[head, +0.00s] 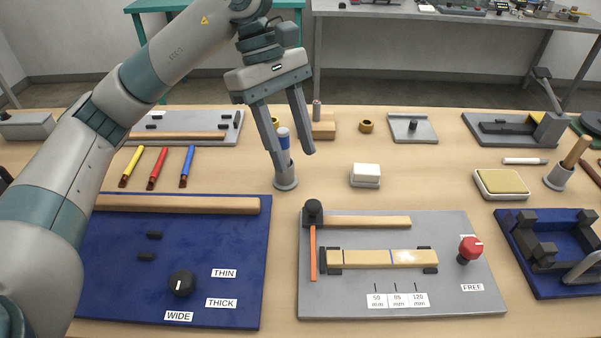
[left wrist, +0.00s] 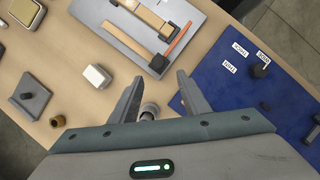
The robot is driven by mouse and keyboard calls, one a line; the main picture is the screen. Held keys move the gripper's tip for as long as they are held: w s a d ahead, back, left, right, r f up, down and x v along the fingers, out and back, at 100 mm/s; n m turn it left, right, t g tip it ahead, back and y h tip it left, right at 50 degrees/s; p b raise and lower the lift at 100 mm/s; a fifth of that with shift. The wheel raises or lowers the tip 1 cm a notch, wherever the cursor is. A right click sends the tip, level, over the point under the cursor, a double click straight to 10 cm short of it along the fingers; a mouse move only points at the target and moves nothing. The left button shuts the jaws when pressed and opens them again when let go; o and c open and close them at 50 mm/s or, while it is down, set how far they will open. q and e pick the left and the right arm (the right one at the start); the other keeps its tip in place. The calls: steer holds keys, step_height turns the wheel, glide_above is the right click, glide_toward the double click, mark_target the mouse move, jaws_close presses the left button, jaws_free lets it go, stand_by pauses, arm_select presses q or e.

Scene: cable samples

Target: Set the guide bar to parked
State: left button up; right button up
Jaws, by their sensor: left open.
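No part is labelled guide bar or parked, so I cannot tell for sure which bar is meant. An orange bar (head: 313,252) hangs below a black knob (head: 313,212) on the grey board (head: 451,225), and shows in the left wrist view (left wrist: 180,40). A long wooden bar (head: 180,205) lies along the blue board's back edge. My left gripper (head: 293,158) is open, pointing down near a grey cup (head: 285,181) with a blue-topped item (head: 284,138). The cup shows between the fingers (left wrist: 157,100) in the left wrist view. My right gripper is not in view.
The grey board carries a wooden strip (head: 372,258), a millimetre scale (head: 397,300) and a red knob (head: 470,248) by a FREE label. The blue board (head: 130,305) has a black dial (head: 182,283). A white block (head: 366,175) stands behind. Clear table lies between the boards.

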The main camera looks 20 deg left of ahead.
arm_select(q)
steer(key=v, duration=0.7)
steer(key=shift+a+r, duration=0.15)
steer(key=shift+r, duration=0.1)
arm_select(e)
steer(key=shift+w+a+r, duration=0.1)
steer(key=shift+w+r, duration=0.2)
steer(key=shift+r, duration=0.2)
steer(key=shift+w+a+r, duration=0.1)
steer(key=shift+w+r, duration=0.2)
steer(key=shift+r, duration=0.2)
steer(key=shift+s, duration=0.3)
